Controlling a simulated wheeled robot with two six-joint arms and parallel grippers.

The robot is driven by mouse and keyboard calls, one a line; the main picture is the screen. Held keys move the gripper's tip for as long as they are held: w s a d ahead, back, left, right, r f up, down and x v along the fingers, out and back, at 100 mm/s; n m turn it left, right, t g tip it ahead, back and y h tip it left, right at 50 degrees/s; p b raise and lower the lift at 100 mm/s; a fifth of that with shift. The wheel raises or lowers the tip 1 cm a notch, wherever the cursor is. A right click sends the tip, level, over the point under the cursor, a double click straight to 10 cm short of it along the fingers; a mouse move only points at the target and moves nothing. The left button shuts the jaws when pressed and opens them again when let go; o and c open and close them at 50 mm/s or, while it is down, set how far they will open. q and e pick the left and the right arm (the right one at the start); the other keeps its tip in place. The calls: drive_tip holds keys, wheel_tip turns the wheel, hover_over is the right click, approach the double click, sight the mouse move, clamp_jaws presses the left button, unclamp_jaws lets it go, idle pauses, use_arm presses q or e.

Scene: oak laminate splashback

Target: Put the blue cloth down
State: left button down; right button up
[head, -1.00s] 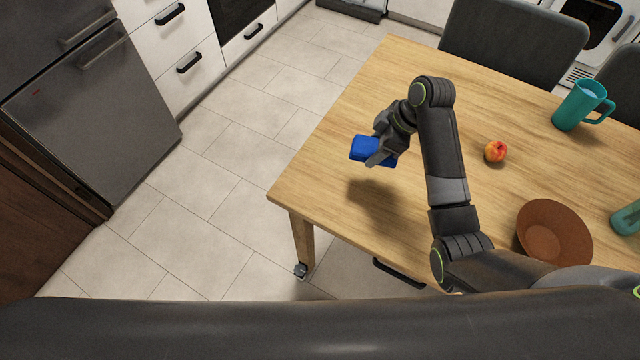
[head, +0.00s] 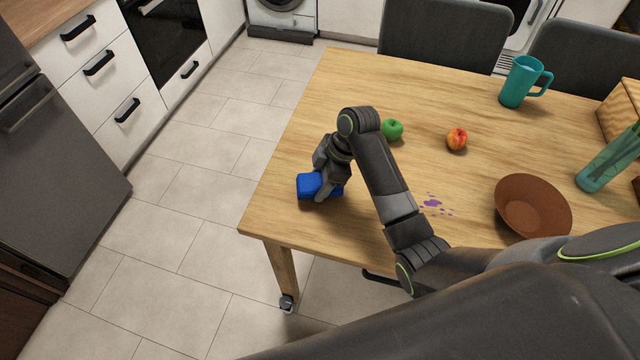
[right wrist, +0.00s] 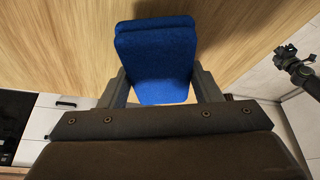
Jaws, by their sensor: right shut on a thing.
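The blue cloth (head: 309,185) is a thick folded pad near the left edge of the wooden table (head: 300,137). My right gripper (head: 326,189) is shut on it; in the right wrist view the cloth (right wrist: 157,62) sits between the two fingers. The cloth is low over the tabletop, with a small shadow beside it. I cannot tell whether it touches the wood. My left gripper (right wrist: 288,58) seems to show small at the right of the right wrist view, away from the cloth; its jaws are too small to read.
Purple spots (head: 433,203) mark the table right of my forearm. The far left tabletop is clear.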

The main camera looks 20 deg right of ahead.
drive_tip(key=shift+f, duration=1.05)
drive_tip(key=shift+f, duration=0.25)
drive_tip(key=o, duration=0.9)
drive_tip(key=shift+s+f, duration=0.1)
drive_tip(key=shift+s, duration=0.05)
drive_tip(key=v, duration=1.2)
drive_tip(key=shift+r, duration=0.35)
